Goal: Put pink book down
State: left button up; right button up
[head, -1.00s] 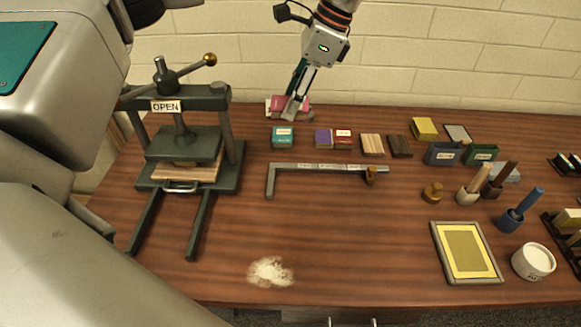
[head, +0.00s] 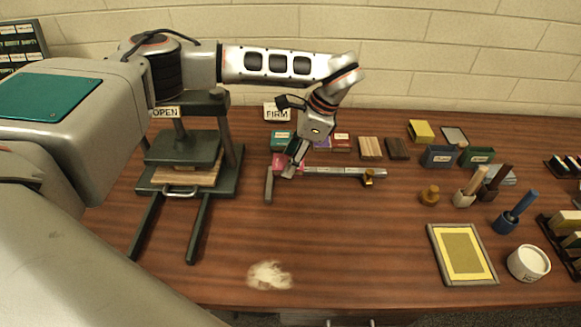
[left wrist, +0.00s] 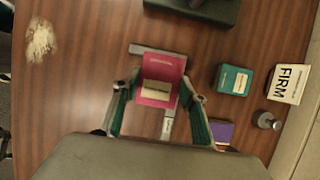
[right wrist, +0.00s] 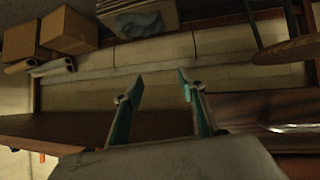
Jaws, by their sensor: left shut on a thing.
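The pink book (head: 277,161) has a cream label, which shows in the left wrist view (left wrist: 155,88). My left gripper (head: 287,171) is shut on it, with one finger at each side of the book in the left wrist view. The book is over or at the corner of the grey L-shaped bar (head: 335,172), covering part of it. I cannot tell whether it touches the bar or the table. My right gripper (right wrist: 157,88) shows only in the right wrist view, fingers apart and empty.
A teal book (left wrist: 232,80), a purple book (left wrist: 221,132) and a FIRM sign (head: 277,112) are close behind. A book press (head: 185,150) with an OPEN sign stands to the left. White powder (head: 270,275) lies near the front edge.

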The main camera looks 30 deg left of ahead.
pick_arm(q)
notch_tip(320, 180, down, 3)
jog(key=shift+s+f, duration=0.1)
jog(key=shift+f, duration=0.25)
pick_arm(e)
jog(key=shift+d, duration=0.15)
pick_arm(q)
jog(key=shift+f, duration=0.3)
jog(key=shift+f+b, duration=0.3)
jog(key=o, duration=1.1)
pick_arm(e)
jog(key=shift+w+a+r, duration=0.15)
jog(key=shift+a+r, duration=0.1)
jog(key=shift+a, duration=0.3)
